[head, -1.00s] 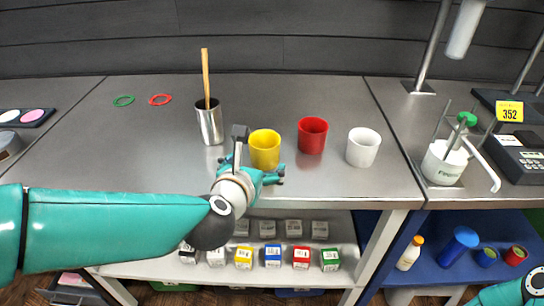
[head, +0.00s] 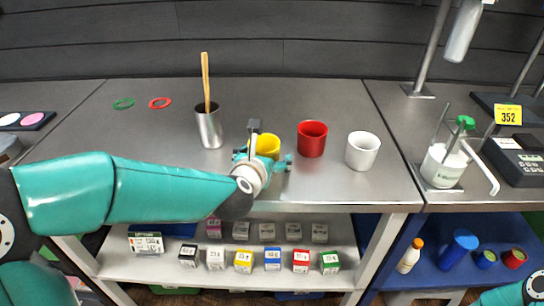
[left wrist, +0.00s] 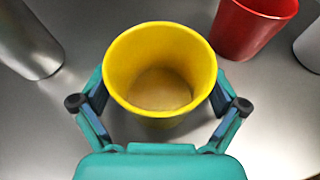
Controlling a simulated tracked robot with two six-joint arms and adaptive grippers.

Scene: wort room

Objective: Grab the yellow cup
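The yellow cup (head: 268,146) stands upright on the steel table, partly hidden in the head view behind my left gripper (head: 264,160). In the left wrist view the yellow cup (left wrist: 160,72) is seen from above, empty, between the spread fingers of my left gripper (left wrist: 158,104). The fingers are open, one on each side of the cup. Their tips are hidden beside the cup, so I cannot tell whether they touch it. My right gripper is not in view; only a bit of my right arm shows at the lower right.
A red cup (head: 312,139) and a white cup (head: 362,150) stand to the right. A steel beaker (head: 209,128) with a wooden stick (head: 206,82) stands to the left. Green (head: 123,104) and red (head: 160,103) rings lie farther back. Small boxes sit on the shelf below.

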